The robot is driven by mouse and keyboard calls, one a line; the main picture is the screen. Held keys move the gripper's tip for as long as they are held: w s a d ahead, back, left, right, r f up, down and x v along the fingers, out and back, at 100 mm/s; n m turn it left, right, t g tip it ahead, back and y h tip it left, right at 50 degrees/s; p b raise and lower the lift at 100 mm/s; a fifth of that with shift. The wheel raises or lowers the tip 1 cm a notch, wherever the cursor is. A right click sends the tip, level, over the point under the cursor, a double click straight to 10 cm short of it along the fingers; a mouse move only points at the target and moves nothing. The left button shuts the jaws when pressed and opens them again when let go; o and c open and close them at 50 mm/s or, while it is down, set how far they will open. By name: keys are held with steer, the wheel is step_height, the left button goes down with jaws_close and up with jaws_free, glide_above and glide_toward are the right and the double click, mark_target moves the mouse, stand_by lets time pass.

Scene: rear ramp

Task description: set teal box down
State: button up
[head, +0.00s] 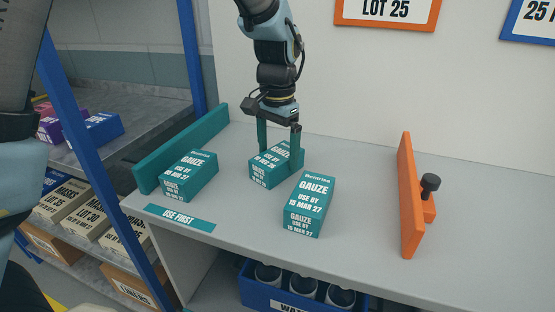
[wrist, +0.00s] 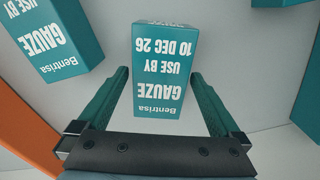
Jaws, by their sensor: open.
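A teal gauze box (head: 272,168), marked use by 10 DEC 26 in the wrist view (wrist: 164,72), sits on the grey bench top (head: 370,210). My gripper (head: 279,156) is above it, fingers pointing down along either side. In the wrist view the gripper (wrist: 158,76) is open, with a narrow gap beside the box. A second teal gauze box (head: 188,177) stands to the left. A third (head: 309,205), marked MAR 27, stands nearer the front on the right; it shows at upper left in the wrist view (wrist: 58,42).
A teal rail (head: 180,150) bounds the bench at left and an orange rail (head: 408,195) with a black knob stands at right. A teal USE FIRST label (head: 180,217) lies along the front edge. A blue crate (head: 290,300) is below. Bench right of the boxes is clear.

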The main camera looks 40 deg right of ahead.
steer(key=shift+f, duration=0.7)
steer(key=shift+r, duration=0.1)
steer(key=c, duration=1.5)
